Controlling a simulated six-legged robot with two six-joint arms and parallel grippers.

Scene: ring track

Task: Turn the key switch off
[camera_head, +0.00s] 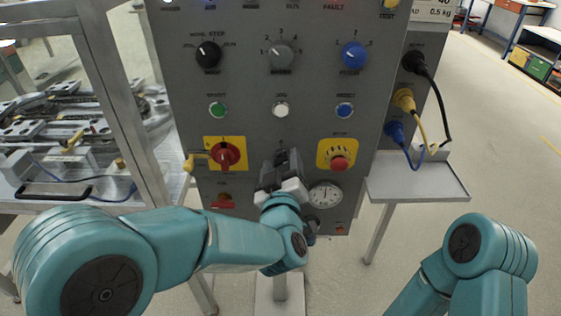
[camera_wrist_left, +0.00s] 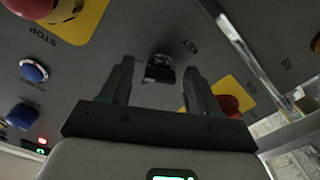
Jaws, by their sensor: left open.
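The key switch (camera_wrist_left: 160,71) is a dark knob with a small metallic part, next to a "KEY" label on the grey panel (camera_head: 250,110). It is between the two fingers of my left gripper (camera_wrist_left: 158,76) in the left wrist view, with gaps visible on both sides. In the head view my left gripper (camera_head: 281,168) reaches up to the panel and hides the switch. I cannot tell how far the fingertips are from the panel or which way the key points. My right gripper is out of view.
A red rotary switch on a yellow plate (camera_head: 225,154) is left of the gripper, a red stop button (camera_head: 339,163) is right, and a gauge (camera_head: 325,194) is below right. Plugged cables (camera_head: 420,110) hang over a small side shelf (camera_head: 417,178). A framed workstation (camera_head: 75,150) stands left.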

